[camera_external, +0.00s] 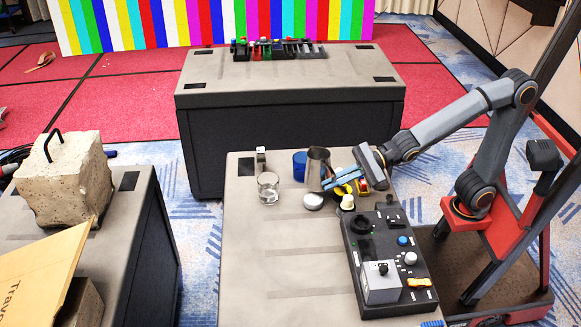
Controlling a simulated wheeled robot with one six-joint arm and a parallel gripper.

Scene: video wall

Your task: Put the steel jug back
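The steel jug (317,166) stands upright on the grey table (290,230), near its far edge. My gripper (331,183) reaches in from the right, with its blue fingers low beside the jug's right side. The fingertips overlap the jug's lower right edge in the picture. I cannot tell whether they touch it or how far apart they are. The jug's handle is not clearly visible.
A blue cup (300,165) stands left of the jug and a clear glass (268,188) farther left. A small round silver-white item (313,201) sits in front. A black control panel (388,255) fills the right side. The table's front left is clear.

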